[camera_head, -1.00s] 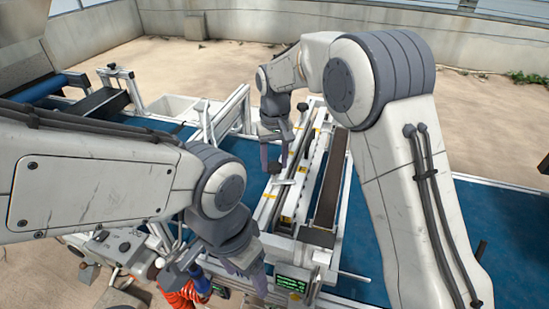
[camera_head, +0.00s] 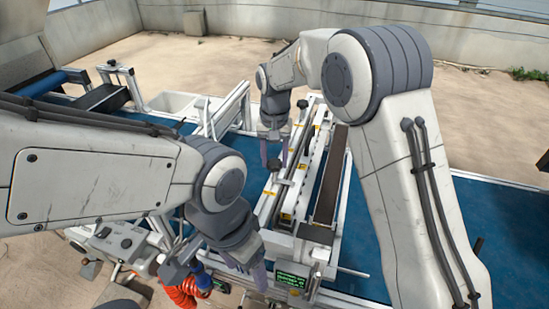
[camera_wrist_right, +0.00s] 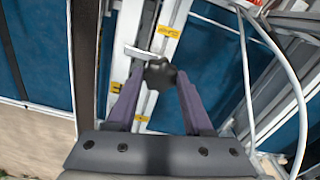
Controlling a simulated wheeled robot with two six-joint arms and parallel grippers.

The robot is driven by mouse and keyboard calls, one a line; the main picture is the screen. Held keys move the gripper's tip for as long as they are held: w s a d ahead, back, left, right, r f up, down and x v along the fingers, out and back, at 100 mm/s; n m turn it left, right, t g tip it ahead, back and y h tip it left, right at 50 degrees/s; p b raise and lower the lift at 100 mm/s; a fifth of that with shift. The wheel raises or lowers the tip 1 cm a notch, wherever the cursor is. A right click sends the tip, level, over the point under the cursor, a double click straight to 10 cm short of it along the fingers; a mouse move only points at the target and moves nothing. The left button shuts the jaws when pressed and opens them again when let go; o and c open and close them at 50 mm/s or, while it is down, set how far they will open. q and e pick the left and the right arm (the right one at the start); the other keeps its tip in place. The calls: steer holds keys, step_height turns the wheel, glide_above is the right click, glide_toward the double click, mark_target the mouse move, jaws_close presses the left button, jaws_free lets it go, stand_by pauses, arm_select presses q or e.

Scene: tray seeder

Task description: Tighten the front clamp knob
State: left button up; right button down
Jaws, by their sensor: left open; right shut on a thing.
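A dark lobed clamp knob (camera_wrist_right: 159,73) sits on the white rail of the seeder in the right wrist view. The knob (camera_head: 275,163) also shows in the head view, nearer than another dark knob at the rail's far end. My right gripper (camera_wrist_right: 160,80) is shut on this near knob, one finger on each side of it. It also shows in the head view (camera_head: 276,158), coming down from above. My left gripper (camera_head: 248,275) is open and empty, low in the head view near the seeder's front end. The knob's underside is hidden.
A green-lit display (camera_head: 293,281) sits at the seeder's front end, close to my left gripper. A grey control box (camera_head: 120,242) and red coiled hose (camera_head: 182,290) lie left of it. A dark channel (camera_head: 331,180) runs right of the rail. The blue surface (camera_head: 500,225) at right is mostly clear.

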steer(key=shift+w+r, duration=0.1)
steer(key=shift+w, duration=0.05)
steer(key=shift+c, duration=1.5)
jaws_free()
steer(key=shift+r, duration=0.3)
step_height(320, 180, up, 10)
steer(key=b, duration=0.2)
steer(key=shift+s+f, duration=0.15)
steer(key=shift+s, duration=0.05)
